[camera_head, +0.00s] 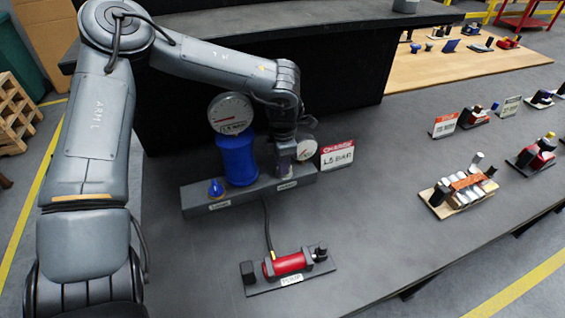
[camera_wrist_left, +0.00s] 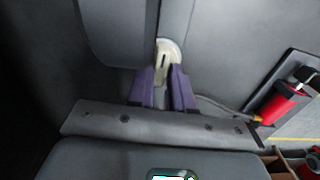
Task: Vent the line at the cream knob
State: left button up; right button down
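The cream knob (camera_wrist_left: 166,50) shows in the left wrist view, a pale piece with a dark slot. My left gripper (camera_wrist_left: 163,85) has its two purple fingers close together, one on each side of the knob's narrow part, with little gap visible. In the head view my left gripper (camera_head: 285,168) points down onto the right part of the grey manifold block (camera_head: 262,191) and hides the knob. A blue cylinder (camera_head: 237,160) with a large round gauge (camera_head: 230,113) stands on the block. A smaller gauge (camera_head: 306,149) is partly behind the gripper. My right gripper is not in view.
A blue knob (camera_head: 216,188) sits at the block's left end. A sign (camera_head: 337,154) reading 1.5 BAR stands to the right. A red pump (camera_head: 287,263) with a hose lies in front. Several other fixtures stand farther right; the bench between is clear.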

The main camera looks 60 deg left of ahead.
pick_arm(q)
jog(key=shift+r, duration=0.1)
notch_tip(320, 180, up, 11)
jog(key=p, duration=0.2)
dwell(0.5)
dwell(0.4)
